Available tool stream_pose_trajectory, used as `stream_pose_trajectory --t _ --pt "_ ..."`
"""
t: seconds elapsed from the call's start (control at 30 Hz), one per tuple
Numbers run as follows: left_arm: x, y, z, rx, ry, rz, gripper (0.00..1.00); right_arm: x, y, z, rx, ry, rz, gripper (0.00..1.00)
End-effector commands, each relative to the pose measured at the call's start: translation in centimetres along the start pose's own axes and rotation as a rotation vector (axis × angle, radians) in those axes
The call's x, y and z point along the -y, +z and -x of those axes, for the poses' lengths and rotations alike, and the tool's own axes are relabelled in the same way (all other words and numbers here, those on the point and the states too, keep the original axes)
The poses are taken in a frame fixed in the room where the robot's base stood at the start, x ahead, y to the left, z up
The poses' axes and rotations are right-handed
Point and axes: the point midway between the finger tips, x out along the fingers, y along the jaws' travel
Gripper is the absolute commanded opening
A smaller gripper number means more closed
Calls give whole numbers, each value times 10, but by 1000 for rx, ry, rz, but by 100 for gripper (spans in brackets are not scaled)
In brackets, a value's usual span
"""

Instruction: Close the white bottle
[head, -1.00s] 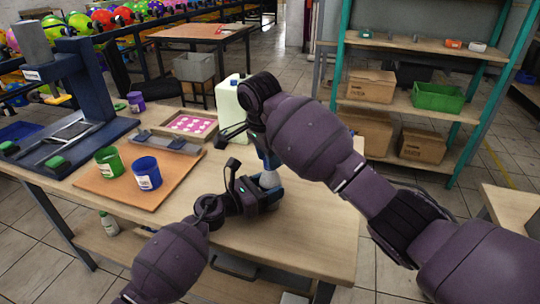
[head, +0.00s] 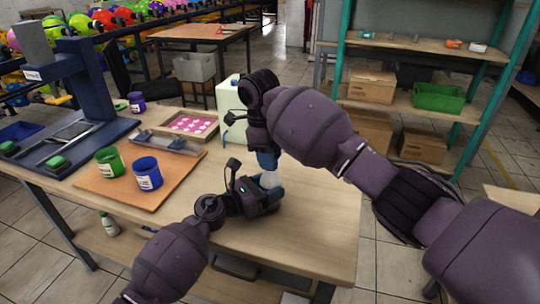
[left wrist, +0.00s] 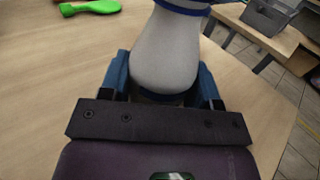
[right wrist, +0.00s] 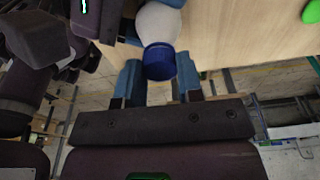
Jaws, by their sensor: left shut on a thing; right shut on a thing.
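The white bottle (head: 269,180) stands near the right part of the table, mostly hidden between my grippers. My left gripper (head: 270,192) comes in low from the left and is shut on the bottle's body. In the left wrist view the bottle's body (left wrist: 165,50) sits between the blue fingers. My right gripper (head: 268,160) points down from above and is shut on the blue cap. In the right wrist view the blue cap (right wrist: 160,62) sits between the fingers, at the end of the white bottle (right wrist: 158,24). Whether the cap is tight cannot be told.
A pale jug (head: 232,105) stands behind my right gripper. A green cup (head: 109,161) and a blue cup (head: 147,174) stand on an orange board (head: 118,188) to the left. A tray of pink pieces (head: 190,124) lies behind them. The front right tabletop is clear.

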Motion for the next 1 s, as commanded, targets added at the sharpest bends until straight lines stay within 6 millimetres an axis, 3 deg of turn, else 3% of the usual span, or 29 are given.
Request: stream_pose_trajectory --t 0.07,0.1,0.27,0.57,1.0 --pt "0 -2 0 -3 1 1 0 0 0 1 1 0 2 13" --pt "0 -2 0 -3 1 1 0 0 0 1 1 0 2 36" --pt "0 -2 0 -3 1 0 0 0 0 1 1 0 3 60" --pt "0 -2 0 -2 1 0 0 0 0 3 1 -2 2 60" --pt "0 -1 0 -2 0 0 0 0 -6 44 1 -1 2 60"
